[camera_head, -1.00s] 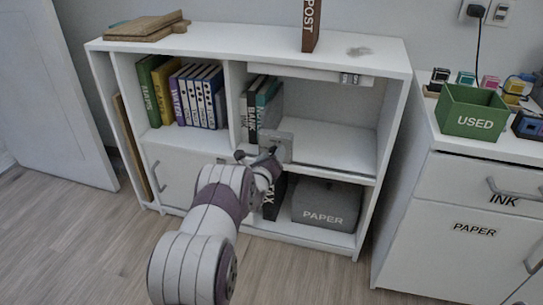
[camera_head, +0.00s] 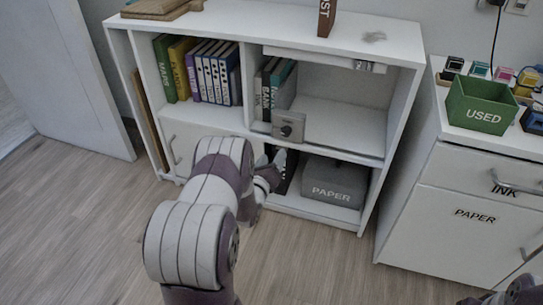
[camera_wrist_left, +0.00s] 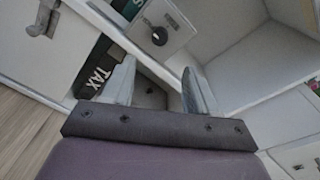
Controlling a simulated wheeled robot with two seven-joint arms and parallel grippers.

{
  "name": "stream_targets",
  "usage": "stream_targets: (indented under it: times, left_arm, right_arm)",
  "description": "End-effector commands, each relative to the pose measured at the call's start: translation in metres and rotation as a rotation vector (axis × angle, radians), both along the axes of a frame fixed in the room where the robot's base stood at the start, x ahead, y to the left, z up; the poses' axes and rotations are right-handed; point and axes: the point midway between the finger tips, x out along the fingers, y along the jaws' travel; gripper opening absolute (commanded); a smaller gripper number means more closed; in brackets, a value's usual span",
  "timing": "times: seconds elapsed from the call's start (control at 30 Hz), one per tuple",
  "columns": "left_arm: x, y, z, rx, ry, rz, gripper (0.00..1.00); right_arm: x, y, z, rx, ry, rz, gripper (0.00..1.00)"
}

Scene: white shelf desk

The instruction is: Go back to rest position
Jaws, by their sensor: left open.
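My left arm reaches in from the bottom of the head view. Its gripper (camera_head: 275,163) is at the front of the white shelf unit, below a small grey box with a round knob (camera_head: 289,126). In the left wrist view the two fingers (camera_wrist_left: 157,78) stand apart with nothing between them. The grey box with the knob (camera_wrist_left: 158,30) sits beyond the fingertips, apart from them. Only a piece of my right arm shows in the head view's bottom right corner; its gripper is out of the picture.
The white shelf unit (camera_head: 393,40) holds books (camera_head: 210,75) and a grey PAPER box (camera_head: 333,181). A black TAX binder (camera_wrist_left: 97,68) is close left of the fingers. A white cabinet (camera_head: 430,232) with a green USED bin (camera_head: 481,105) stands right. The floor in front is open.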

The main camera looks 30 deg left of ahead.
Motion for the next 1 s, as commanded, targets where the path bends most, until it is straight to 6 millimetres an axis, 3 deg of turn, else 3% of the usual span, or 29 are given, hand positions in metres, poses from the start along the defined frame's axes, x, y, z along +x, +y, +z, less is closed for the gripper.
stream_targets:
  times: [0.43, 0.5, 0.57, 0.63, 0.73, 0.83, 0.9, 1.0]
  left_arm:
    - [0.001, 0.000, 0.000, -0.021, -0.005, 0.002, 0.58]
    - [0.000, 0.000, -0.007, -0.129, -0.001, 0.013, 0.58]
    - [-0.005, 0.001, -0.027, -0.330, 0.048, 0.055, 0.58]
    - [-0.028, -0.002, -0.068, -0.681, 0.169, 0.189, 0.58]
    - [-0.067, -0.016, -0.090, -1.208, 0.297, 0.536, 0.58]
    - [-0.111, -0.050, -0.074, -1.595, 0.341, 0.973, 0.58]
    - [-0.147, -0.078, -0.048, -1.757, 0.321, 1.288, 0.58]
    - [-0.195, -0.116, -0.005, -1.846, 0.251, 1.650, 0.58]
  right_arm:
    - [0.000, 0.000, -0.001, 0.000, 0.000, 0.000, 0.00]
    - [0.000, 0.000, -0.001, 0.000, 0.000, 0.000, 0.00]
    - [0.000, 0.000, -0.001, 0.000, 0.000, 0.000, 0.00]
    - [0.000, 0.000, -0.001, 0.000, 0.000, 0.000, 0.00]
    - [0.000, 0.000, 0.004, 0.000, 0.000, 0.000, 0.00]
    - [0.000, 0.000, 0.012, 0.000, 0.000, 0.000, 0.00]
    - [0.000, 0.000, 0.018, 0.000, 0.000, 0.000, 0.00]
    - [0.000, 0.000, 0.026, 0.000, 0.000, 0.000, 0.00]
